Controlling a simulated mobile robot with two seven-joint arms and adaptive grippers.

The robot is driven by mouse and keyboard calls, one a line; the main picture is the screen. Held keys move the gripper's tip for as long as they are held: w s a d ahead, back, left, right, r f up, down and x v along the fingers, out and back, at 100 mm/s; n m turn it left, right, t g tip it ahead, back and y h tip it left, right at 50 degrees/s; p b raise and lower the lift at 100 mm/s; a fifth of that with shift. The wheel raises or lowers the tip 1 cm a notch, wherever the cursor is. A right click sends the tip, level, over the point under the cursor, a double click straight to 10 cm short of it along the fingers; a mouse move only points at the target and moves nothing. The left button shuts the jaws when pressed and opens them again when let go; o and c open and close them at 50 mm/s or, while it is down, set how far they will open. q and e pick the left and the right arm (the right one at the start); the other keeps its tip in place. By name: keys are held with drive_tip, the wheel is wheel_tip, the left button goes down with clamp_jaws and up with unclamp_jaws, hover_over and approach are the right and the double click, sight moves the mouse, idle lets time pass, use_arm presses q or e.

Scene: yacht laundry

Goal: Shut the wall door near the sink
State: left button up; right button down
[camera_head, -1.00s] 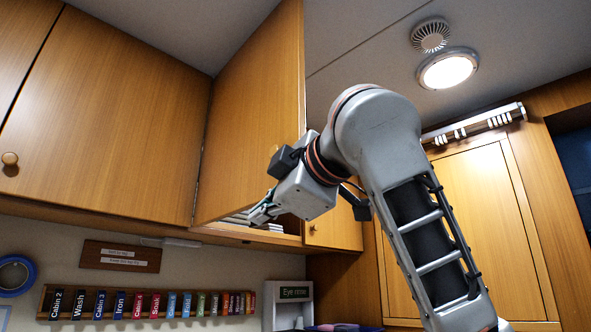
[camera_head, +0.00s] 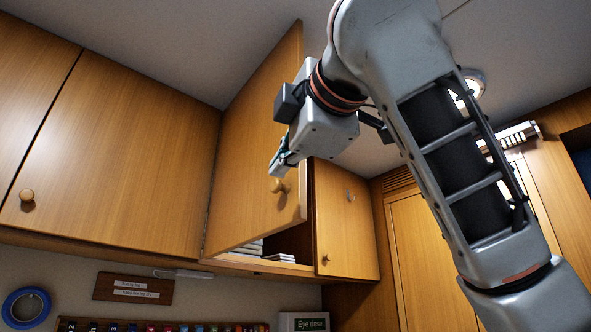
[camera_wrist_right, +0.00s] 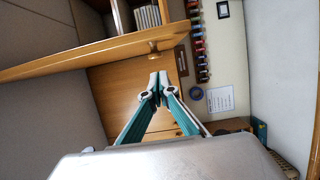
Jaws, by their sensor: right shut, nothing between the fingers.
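The wooden wall door (camera_head: 250,135) hangs open from the upper cabinet, swung out toward me, with its round knob (camera_head: 279,185) near the lower free corner. Folded white items (camera_head: 280,257) show on the shelf behind it. My right gripper (camera_head: 276,170) is shut and empty, just above the knob in the picture; I cannot tell whether it touches the door. In the right wrist view the closed fingertips (camera_wrist_right: 157,84) lie below the knob (camera_wrist_right: 153,47) and the door's long edge (camera_wrist_right: 80,62), apparently with a gap. My left gripper is out of view. The sink is not visible.
Shut cabinet doors stand left (camera_head: 120,145) and right (camera_head: 345,220) of the open one. The ceiling is close above. Below are a sign plate (camera_head: 133,288), blue tape roll (camera_head: 26,308) and eye rinse box (camera_head: 304,321).

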sight(286, 189)
drive_tip(key=shift+w+d+p, duration=0.2)
drive_tip(key=shift+w+d, duration=0.2)
drive_tip(key=shift+w, duration=0.45)
drive_tip(key=shift+w+d+p, duration=0.15)
drive_tip(key=shift+w+d, duration=0.3)
drive_tip(key=shift+w, duration=0.45)
drive_tip(key=shift+w+d+p, duration=0.2)
drive_tip(key=shift+w+d, duration=0.2)
drive_tip(key=shift+w, duration=0.45)
drive_tip(key=shift+d, duration=0.15)
